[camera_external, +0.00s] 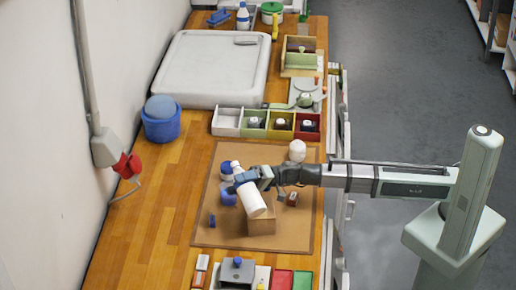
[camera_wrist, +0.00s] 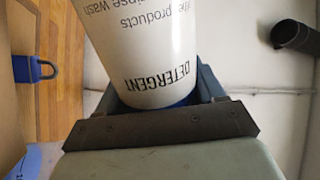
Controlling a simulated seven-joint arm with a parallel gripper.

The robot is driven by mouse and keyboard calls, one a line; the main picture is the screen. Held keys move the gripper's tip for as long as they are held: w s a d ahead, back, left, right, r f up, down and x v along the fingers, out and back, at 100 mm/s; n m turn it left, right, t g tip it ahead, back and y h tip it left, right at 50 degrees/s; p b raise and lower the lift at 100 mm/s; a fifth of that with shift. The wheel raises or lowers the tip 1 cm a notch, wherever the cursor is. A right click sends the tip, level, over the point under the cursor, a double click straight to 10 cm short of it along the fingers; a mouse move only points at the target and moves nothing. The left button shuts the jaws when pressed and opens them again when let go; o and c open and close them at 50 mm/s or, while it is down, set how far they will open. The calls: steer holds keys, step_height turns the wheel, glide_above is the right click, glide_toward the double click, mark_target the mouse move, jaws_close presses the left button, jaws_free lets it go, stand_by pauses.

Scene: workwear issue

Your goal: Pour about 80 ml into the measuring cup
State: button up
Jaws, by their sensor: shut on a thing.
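My gripper (camera_external: 254,181) is shut on a white bottle (camera_external: 251,200) above the brown mat. The bottle is strongly tilted, its broad white end low and toward the front. In the wrist view the bottle (camera_wrist: 145,45) fills the middle between the fingers; its DETERGENT lettering is upside down, with some blue at its near end. A blue cup-like thing (camera_external: 228,194), perhaps the measuring cup, stands just left of the bottle, partly hidden. A blue edge with pale marks (camera_wrist: 32,162) shows at the lower left of the wrist view. I cannot see any liquid flowing or any level.
A cardboard box (camera_external: 262,222) stands on the mat (camera_external: 210,236) close under the held bottle. A blue padlock (camera_wrist: 38,70) lies to the left. A white round-topped thing (camera_external: 297,150) stands near my arm.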

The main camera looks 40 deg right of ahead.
mark_target(236, 172)
steer(key=shift+r, duration=0.1)
stand_by(0.7)
steer(key=n, duration=0.1)
steer(key=w+r+n, duration=0.1)
steer(key=n, duration=0.1)
steer(key=r+n+g, duration=0.1)
steer(key=shift+w+r+n, duration=0.1)
steer(key=shift+w+n, duration=0.25)
steer(key=shift+n, duration=0.05)
steer(key=n, duration=0.1)
steer(key=r+n, duration=0.1)
steer(key=shift+w+d+n+g+h, duration=0.2)
steer(key=shift+n+g+h, duration=0.1)
steer(key=shift+g, duration=0.1)
steer(key=n, duration=0.3)
steer(key=shift+s+a+r+n+g+h, duration=0.15)
steer(key=shift+s+r+n+g+h, duration=0.15)
steer(key=shift+s, duration=0.1)
steer(key=shift+w+f+n+h, duration=0.15)
steer(key=shift+n+h, duration=0.1)
steer(key=shift+n, duration=0.7)
steer(key=shift+s+f+n+h, duration=0.1)
steer(key=shift+n+h, duration=0.15)
steer(key=shift+n, duration=0.7)
steer(key=shift+w, duration=0.1)
